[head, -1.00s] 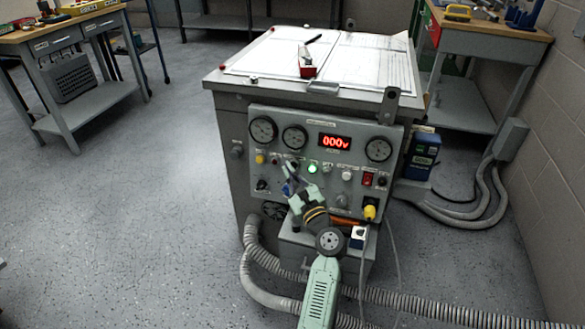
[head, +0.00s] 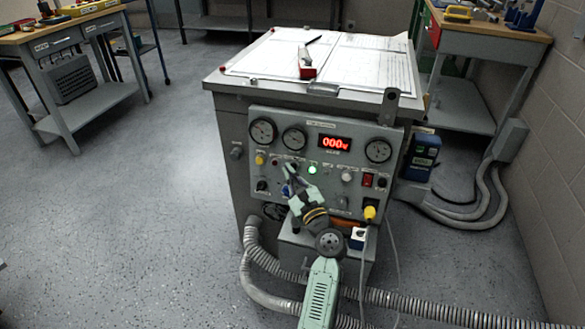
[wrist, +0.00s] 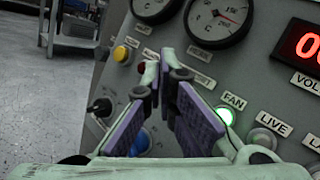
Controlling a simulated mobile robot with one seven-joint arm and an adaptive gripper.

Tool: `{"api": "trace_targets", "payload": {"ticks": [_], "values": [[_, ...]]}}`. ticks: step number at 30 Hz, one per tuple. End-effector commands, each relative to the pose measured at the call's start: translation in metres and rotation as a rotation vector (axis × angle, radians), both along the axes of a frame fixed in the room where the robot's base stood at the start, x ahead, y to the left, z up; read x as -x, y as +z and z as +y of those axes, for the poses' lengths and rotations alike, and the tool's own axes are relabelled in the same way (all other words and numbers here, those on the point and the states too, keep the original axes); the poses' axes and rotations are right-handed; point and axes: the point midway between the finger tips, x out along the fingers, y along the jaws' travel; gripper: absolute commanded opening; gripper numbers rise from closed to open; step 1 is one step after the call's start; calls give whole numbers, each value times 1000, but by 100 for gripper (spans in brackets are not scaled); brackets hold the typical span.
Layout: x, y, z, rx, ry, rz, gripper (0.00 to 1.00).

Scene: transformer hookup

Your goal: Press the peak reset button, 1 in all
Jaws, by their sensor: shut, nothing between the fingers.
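The grey control panel (head: 325,190) carries a row of buttons and lamps. A yellow button (wrist: 122,53) and a small red button or lamp (wrist: 143,67) are left of my fingers in the wrist view. A blue button (wrist: 140,143) is partly hidden behind my left finger. A lit green lamp (wrist: 225,115) labelled FAN is to the right. I cannot read which part is labelled peak reset. My gripper (wrist: 163,62) is shut and empty, its fingertips in front of the panel; contact cannot be told. In the head view my gripper (head: 287,172) covers part of the panel's left half.
Gauges (head: 263,131) and a red display (head: 335,143) reading 000 V line the panel top. A red switch (head: 367,180) and yellow plug (head: 370,213) are at right. Ribbed hoses (head: 262,290) lie on the floor. A workbench (head: 60,40) stands left; open floor lies between.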

Motion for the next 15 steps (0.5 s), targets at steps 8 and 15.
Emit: {"api": "trace_targets", "payload": {"ticks": [8, 15], "values": [[0, 0, 0, 0, 0, 0, 0], [-7, -1, -2, -1, -1, 0, 0]]}}
